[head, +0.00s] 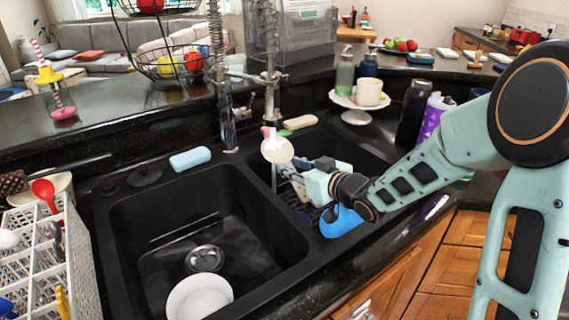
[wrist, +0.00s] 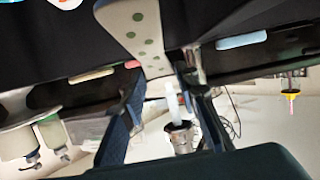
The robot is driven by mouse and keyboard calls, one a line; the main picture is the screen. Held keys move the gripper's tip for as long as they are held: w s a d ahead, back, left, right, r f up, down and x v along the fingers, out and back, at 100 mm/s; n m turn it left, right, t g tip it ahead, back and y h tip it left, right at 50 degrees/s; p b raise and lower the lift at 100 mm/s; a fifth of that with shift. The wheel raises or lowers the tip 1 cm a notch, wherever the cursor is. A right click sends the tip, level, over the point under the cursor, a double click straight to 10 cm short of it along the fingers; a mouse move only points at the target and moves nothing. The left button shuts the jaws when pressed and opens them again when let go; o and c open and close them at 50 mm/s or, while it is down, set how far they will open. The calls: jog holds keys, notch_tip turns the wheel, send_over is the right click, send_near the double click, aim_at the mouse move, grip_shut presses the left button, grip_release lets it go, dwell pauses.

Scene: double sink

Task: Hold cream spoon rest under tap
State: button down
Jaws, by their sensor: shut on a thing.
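The cream spoon rest (head: 277,149) is held over the right basin, close to the right tap (head: 271,95). In the wrist view the spoon rest (wrist: 133,30) shows green dots, and its narrow end runs between the two dark fingers. My gripper (head: 293,170) is shut on that narrow end; its fingers also show in the wrist view (wrist: 165,85). The right tap's nozzle (wrist: 181,138) appears in the wrist view with a whitish column at its mouth. In the head view a whitish, pinkish patch overlaps the spoon rest.
The left tap (head: 228,125) stands behind the divider. The left basin (head: 190,240) holds a white plate (head: 199,297). A blue cloth (head: 341,221) hangs at the right basin's front edge. A cake stand (head: 356,105), bottles and a dish rack (head: 40,250) flank the sink.

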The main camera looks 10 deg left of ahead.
jog(key=shift+w+d, duration=0.25)
jog(key=shift+w, duration=0.1)
jog(key=shift+s+a, duration=0.15)
jog(key=shift+s+a, duration=0.3)
jog(key=shift+s, duration=0.05)
jog(key=shift+w+d, duration=0.1)
jog(key=shift+w+d, duration=0.35)
jog(key=shift+w, duration=0.05)
jog(key=shift+s+a, duration=0.1)
jog(key=shift+s, duration=0.05)
dwell(0.3)
jog(key=shift+s+a, duration=0.35)
